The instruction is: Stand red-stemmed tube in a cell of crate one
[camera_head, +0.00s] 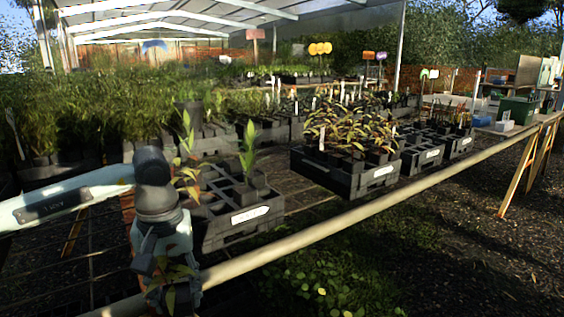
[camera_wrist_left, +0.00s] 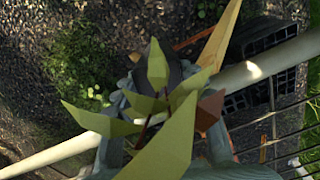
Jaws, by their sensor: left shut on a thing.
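My left gripper (camera_head: 172,298) points down at the lower left of the head view, in front of the rail and the nearest crate. It is shut on a potted seedling, the red-stemmed tube (camera_head: 178,272), whose leaves show between the fingers. In the left wrist view its green leaves (camera_wrist_left: 155,70) and short reddish stem cover most of the gripper (camera_wrist_left: 165,95); its dark pot is largely hidden. The nearest black crate (camera_head: 235,230) has a white label I cannot read, several empty cells and a few seedlings. I cannot tell which crate is crate one. My right gripper is not in view.
A pale rail (camera_head: 330,228) runs along the bench's front edge. A fuller black crate (camera_head: 345,183) of reddish seedlings stands to the right, with more crates beyond. Bare mesh bench (camera_head: 285,165) lies between the crates. Low green plants (camera_head: 335,280) grow below the rail.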

